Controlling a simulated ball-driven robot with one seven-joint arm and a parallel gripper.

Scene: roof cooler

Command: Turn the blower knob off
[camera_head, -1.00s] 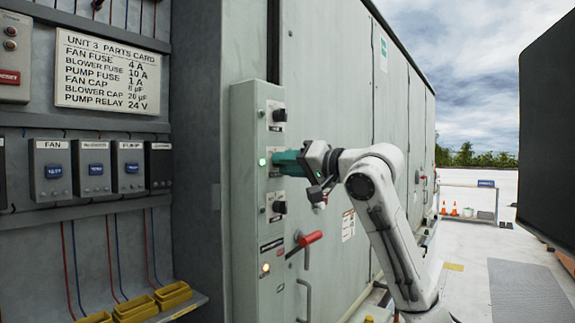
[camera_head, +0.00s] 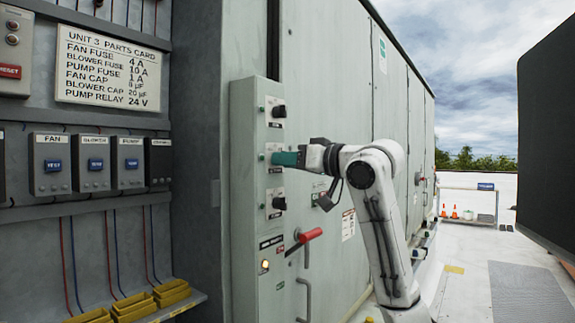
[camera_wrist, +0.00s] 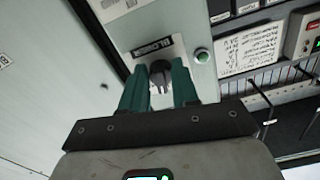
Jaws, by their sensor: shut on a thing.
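The blower knob (camera_wrist: 160,74) is a dark knob on a pale plate, under a label that seems to read BLOWER in the wrist view. My gripper (camera_wrist: 160,66) has its teal fingers on both sides of it, shut on it. In the head view my gripper (camera_head: 276,158) is at the middle knob of the grey control panel (camera_head: 241,170) and hides that knob. The small green lamp beside it (camera_head: 262,157) looks dim; it also shows in the wrist view (camera_wrist: 203,56). The knob's pointer direction is hard to read.
Another black knob (camera_head: 279,111) is above my gripper and one (camera_head: 279,203) is below. A red-handled lever (camera_head: 310,236) and an amber lamp (camera_head: 265,266) sit lower on the panel. A fuse cabinet with a parts card (camera_head: 112,72) is at the left. Open roof floor lies at the right.

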